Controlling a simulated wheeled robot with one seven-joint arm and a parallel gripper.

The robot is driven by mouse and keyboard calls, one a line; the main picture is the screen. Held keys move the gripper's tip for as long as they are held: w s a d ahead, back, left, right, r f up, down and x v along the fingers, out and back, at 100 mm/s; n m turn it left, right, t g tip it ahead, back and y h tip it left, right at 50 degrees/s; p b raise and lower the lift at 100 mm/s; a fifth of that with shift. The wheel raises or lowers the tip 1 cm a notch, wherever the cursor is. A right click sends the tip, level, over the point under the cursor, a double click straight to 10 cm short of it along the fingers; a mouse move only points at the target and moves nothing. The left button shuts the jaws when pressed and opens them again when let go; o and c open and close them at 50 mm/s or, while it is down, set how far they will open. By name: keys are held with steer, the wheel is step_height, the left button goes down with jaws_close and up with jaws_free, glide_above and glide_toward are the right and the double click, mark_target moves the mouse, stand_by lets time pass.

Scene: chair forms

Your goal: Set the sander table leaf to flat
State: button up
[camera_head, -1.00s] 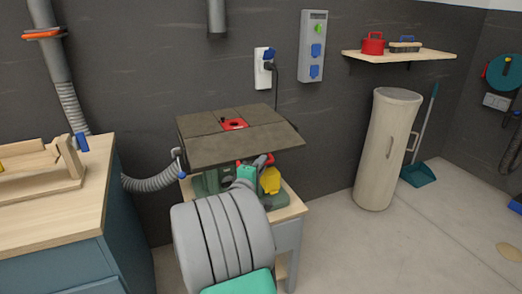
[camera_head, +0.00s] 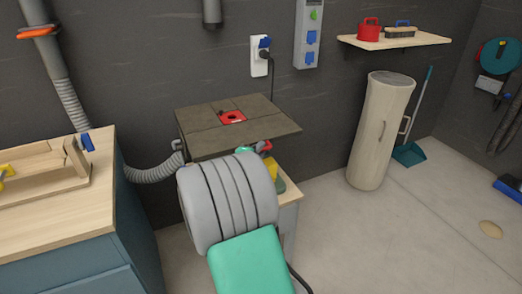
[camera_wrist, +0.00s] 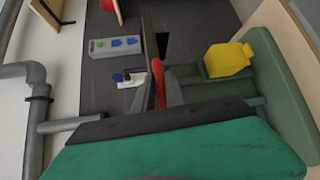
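The sander table's dark brown top (camera_head: 215,142) has a red insert (camera_head: 232,117) and seams across it. Its front strip looks close to level with the rest, but I cannot tell its exact tilt. My gripper (camera_wrist: 160,82) is under the near right edge of the top, mostly hidden behind my grey arm in the head view. In the wrist view a narrow red bar (camera_wrist: 158,76) lies between its two grey fingers. I cannot tell whether they press on it. A red part (camera_head: 265,147) also shows beside the gripper in the head view.
A yellow part (camera_wrist: 229,60) on the green machine body (camera_wrist: 268,95) is close beside the fingers. A workbench (camera_head: 60,225) stands to the left, with a grey hose (camera_head: 152,174) behind. A beige cylinder (camera_head: 378,130) stands right. Floor to the right is mostly clear.

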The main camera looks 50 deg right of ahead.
steer(key=o, duration=0.4)
steer(key=shift+r, duration=0.1)
steer(key=shift+a, duration=0.1)
steer(key=v, duration=0.7)
steer(key=shift+s+a, duration=0.2)
steer(key=shift+a, duration=0.1)
